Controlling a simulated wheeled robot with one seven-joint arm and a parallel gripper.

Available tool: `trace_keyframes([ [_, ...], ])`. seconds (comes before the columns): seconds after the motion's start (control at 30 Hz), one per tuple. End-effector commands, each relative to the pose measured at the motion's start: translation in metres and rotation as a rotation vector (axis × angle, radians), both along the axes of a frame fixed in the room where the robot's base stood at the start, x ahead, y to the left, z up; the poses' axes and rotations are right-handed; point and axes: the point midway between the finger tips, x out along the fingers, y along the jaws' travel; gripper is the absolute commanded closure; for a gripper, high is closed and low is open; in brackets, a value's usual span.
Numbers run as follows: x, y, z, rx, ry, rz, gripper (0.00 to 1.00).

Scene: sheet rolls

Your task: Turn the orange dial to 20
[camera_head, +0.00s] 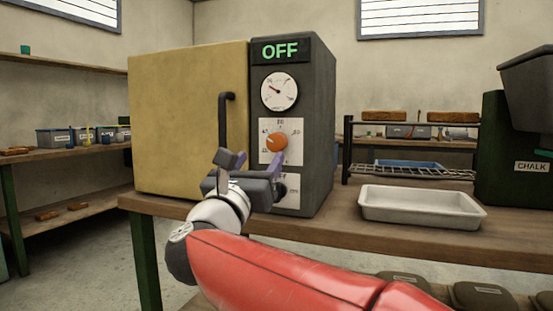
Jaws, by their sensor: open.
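The orange dial (278,142) sits on a white scale plate on the dark front panel of an oven-like machine (188,120). Where the dial points is too small to tell. My gripper (254,164) is just below and in front of the dial, its two fingers apart and pointing up toward the panel. The fingers look empty; whether one touches the dial I cannot tell. A green OFF display (280,50) and a round gauge (279,91) are above the dial. A lower white plate (288,190) is partly hidden by my gripper.
The machine stands on a wooden bench (340,226). A tan door with a dark handle (228,115) is left of the panel. To the right are a white tray (420,212), a wire rack (415,171) and a dark green bin marked CHALK (505,165).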

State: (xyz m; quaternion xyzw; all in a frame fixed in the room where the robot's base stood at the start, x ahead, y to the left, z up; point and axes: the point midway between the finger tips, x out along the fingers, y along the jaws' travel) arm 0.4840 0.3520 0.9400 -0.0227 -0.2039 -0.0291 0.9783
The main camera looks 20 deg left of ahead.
Motion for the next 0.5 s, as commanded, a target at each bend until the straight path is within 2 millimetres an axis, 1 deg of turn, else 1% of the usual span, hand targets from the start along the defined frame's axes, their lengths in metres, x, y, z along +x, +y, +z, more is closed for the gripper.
trace_keyframes([
  [0.03, 0.000, 0.001, -0.005, 0.050, 0.009, -0.004, 0.41],
  [0.17, 0.005, -0.001, -0.003, 0.106, 0.016, -0.012, 0.41],
  [0.27, 0.017, -0.003, 0.003, 0.105, 0.015, -0.014, 0.41],
  [0.5, 0.053, -0.007, 0.018, 0.103, 0.014, -0.014, 0.41],
])
